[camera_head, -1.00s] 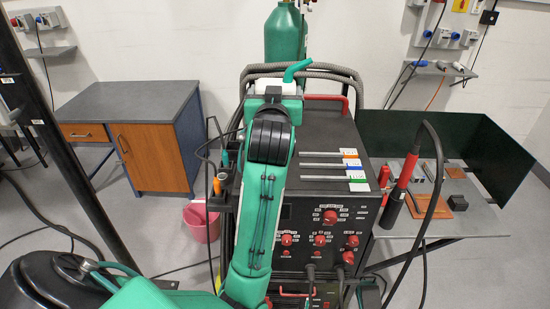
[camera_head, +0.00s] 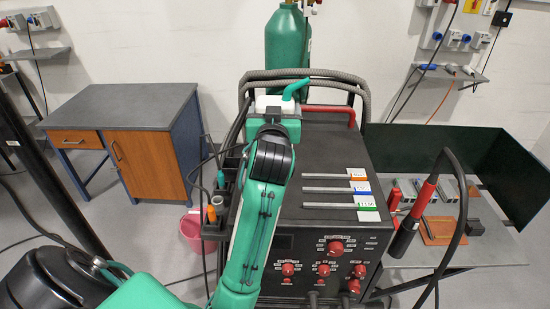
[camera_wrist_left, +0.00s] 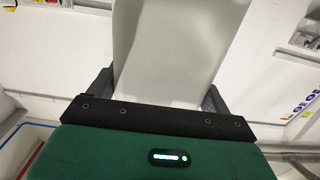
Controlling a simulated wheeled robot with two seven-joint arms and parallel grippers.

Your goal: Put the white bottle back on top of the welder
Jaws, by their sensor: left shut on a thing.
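The welder (camera_head: 320,150) is a black box with red knobs on its front, in the middle of the head view. My left gripper (camera_head: 274,110) is at the back left of the welder's top, mostly hidden behind its own green wrist. It is shut on the white bottle (camera_head: 264,102), which shows as a small white patch with a bent green spout (camera_head: 297,87). In the left wrist view the bottle (camera_wrist_left: 180,45) fills the middle between the two dark fingers. Its base is hidden, so I cannot tell whether it touches the welder. My right gripper is not in view.
Three metal rods with coloured labels (camera_head: 338,190) lie on the welder's top. A red handle (camera_head: 330,108) and grey hose (camera_head: 340,78) are at its back. A green gas cylinder (camera_head: 287,40) stands behind. A torch (camera_head: 415,215) and metal bench (camera_head: 475,252) are at right.

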